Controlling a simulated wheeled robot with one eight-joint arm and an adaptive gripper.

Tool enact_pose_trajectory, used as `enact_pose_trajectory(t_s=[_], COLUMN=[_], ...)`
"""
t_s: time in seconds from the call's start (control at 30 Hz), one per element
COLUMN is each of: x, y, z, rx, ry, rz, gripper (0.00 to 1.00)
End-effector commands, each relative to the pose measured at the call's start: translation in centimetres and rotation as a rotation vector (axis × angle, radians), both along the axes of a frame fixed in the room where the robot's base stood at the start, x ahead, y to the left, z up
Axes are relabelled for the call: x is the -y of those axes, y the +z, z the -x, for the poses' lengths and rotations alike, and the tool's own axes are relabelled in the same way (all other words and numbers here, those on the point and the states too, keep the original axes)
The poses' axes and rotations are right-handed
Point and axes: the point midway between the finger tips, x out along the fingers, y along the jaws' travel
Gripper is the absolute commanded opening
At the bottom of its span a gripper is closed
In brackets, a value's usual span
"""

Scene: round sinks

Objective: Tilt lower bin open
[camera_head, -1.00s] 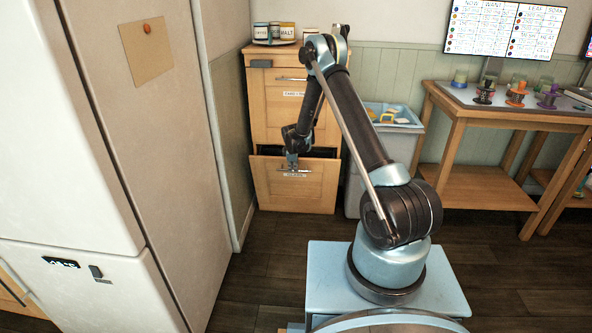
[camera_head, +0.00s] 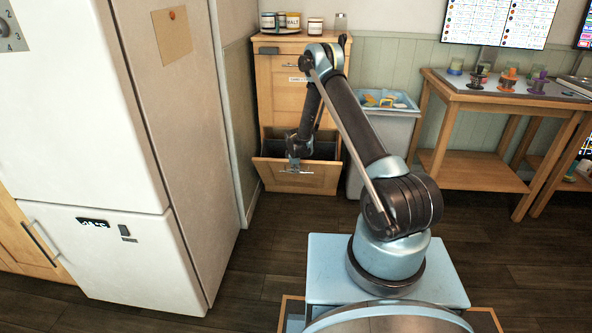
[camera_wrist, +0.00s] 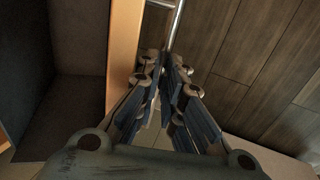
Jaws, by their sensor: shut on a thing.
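The lower bin (camera_head: 318,181) is a wooden tilt-out front at the bottom of the wooden cabinet (camera_head: 283,105). It leans outward, and its dark inside shows above its top edge. My gripper (camera_head: 294,168) is at the bin's top front, by the metal bar handle. In the wrist view my gripper (camera_wrist: 168,100) has its fingers close together at the handle (camera_wrist: 175,25), shut on it. The wooden edge of the bin front (camera_wrist: 124,60) runs beside the fingers, with the dark bin interior (camera_wrist: 70,100) to its left. The exact contact is partly hidden by the fingers.
A grey bin with a blue rim (camera_head: 385,125) stands right of the cabinet. A wooden table (camera_head: 470,105) is farther right. A white fridge (camera_head: 100,130) stands at the left. Jars (camera_head: 290,22) sit on the cabinet. Dark floor (camera_head: 255,260) in front is clear.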

Motion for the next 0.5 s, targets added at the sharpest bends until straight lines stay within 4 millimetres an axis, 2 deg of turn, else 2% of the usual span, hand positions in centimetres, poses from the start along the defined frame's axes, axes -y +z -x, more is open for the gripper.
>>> enact_pose_trajectory(t_s=[0.5], x=[-0.07], y=[-0.71], z=[0.50], rx=[-0.012], ry=[0.001], rz=[-0.005], gripper=[0.00])
